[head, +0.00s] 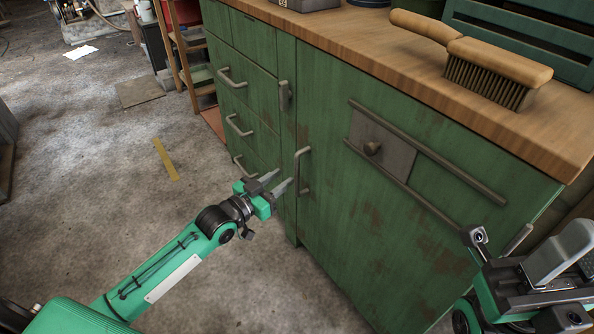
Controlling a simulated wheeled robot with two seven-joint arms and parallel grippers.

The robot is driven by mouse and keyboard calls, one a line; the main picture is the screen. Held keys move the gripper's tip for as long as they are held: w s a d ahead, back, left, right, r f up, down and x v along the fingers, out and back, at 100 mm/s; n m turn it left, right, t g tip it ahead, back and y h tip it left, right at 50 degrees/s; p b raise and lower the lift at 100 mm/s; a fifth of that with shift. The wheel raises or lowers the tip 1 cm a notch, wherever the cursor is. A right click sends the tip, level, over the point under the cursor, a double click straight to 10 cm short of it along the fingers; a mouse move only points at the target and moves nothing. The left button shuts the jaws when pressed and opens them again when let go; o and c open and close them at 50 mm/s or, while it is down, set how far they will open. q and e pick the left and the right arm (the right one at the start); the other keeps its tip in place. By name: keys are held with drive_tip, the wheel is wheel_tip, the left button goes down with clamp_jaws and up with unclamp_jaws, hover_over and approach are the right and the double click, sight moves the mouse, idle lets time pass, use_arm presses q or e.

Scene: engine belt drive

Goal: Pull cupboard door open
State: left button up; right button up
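The green cupboard door (345,235) is worn and rust-stained, and it looks closed in its frame. Its vertical metal bar handle (298,172) sits near the door's left edge. My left gripper (284,176) is just left of the handle, with its fingers pointing towards it. The two fingers show a gap with nothing seen between them. The fingertips look close to the handle but not around it; contact cannot be told. My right gripper (560,262) is at the lower right, partly cut off by the picture edge, in front of the cupboard's right side.
A wooden worktop (400,65) tops the cupboard and carries a brush (490,70) and a green crate (530,30). A sliding latch plate (380,145) with rails is on the door. Drawers with handles (232,78) are to the left. The concrete floor before them is mostly clear.

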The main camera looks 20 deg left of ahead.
sight(295, 169)
use_arm(q)
drive_tip(key=shift+b+x, duration=1)
drive_tip(key=shift+x, duration=2.4)
clamp_jaws()
